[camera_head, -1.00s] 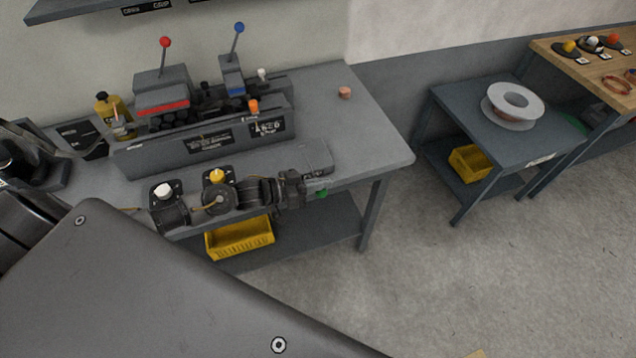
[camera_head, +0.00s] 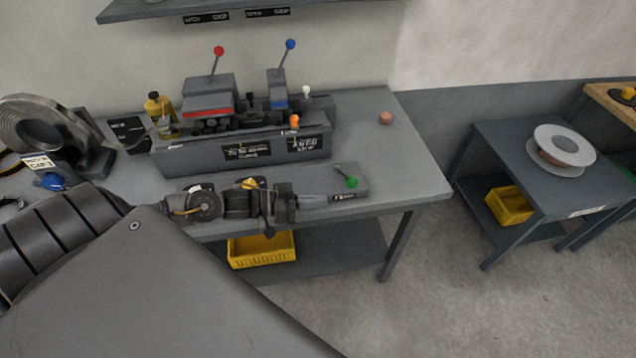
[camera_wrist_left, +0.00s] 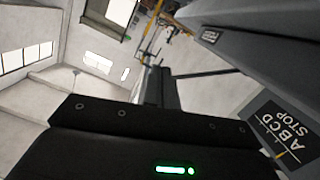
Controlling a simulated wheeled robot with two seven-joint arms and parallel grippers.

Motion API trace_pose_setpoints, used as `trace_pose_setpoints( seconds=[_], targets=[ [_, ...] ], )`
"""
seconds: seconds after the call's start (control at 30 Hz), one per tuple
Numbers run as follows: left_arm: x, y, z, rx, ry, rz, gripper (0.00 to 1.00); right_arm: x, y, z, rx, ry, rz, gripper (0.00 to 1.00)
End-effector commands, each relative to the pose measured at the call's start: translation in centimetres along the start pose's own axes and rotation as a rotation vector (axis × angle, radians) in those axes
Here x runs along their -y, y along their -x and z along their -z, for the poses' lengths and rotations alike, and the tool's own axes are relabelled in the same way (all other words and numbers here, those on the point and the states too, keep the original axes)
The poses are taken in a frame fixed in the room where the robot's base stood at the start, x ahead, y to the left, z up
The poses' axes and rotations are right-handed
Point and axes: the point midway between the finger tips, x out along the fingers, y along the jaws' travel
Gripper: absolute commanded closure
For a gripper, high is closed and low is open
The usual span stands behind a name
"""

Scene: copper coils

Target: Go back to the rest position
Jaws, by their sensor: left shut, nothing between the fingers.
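My left gripper (camera_head: 284,206) is dark and jointed and lies along the front edge of the grey workbench (camera_head: 370,150) in the head view. It is shut with nothing seen in it; its fingertips are small and hard to make out. It is just left of a grey plate with a green knob (camera_head: 350,182), and I cannot tell whether they touch. A yellow knob (camera_head: 250,183) shows behind my wrist. In the left wrist view a black housing with a green light fills the bottom, and the fingers do not show. My right gripper is not in view.
A machine with a red-knobbed (camera_head: 219,50) and a blue-knobbed lever (camera_head: 290,44) stands behind. A yellow bottle (camera_head: 159,112) is left of it, a small copper piece (camera_head: 385,118) right. A side table (camera_head: 490,150) carries a white-flanged spool (camera_head: 564,146). Floor between is clear.

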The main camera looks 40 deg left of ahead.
Motion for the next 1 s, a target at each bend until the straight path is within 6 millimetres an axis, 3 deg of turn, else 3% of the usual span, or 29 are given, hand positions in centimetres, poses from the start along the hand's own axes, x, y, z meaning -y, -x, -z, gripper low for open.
trace_pose_setpoints(
  seconds=[0.73, 0.87, 1.0],
  targets=[
    [-0.1, -0.2, -0.2, 0.001, -0.003, 0.013, 1.00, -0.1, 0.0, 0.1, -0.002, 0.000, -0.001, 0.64],
    [-0.7, -1.2, -1.3, 0.017, -0.022, 0.104, 1.00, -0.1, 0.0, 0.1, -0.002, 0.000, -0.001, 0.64],
    [-1.8, -2.0, -3.7, 0.103, -0.053, 0.315, 1.00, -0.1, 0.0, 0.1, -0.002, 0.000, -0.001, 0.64]
  ],
)
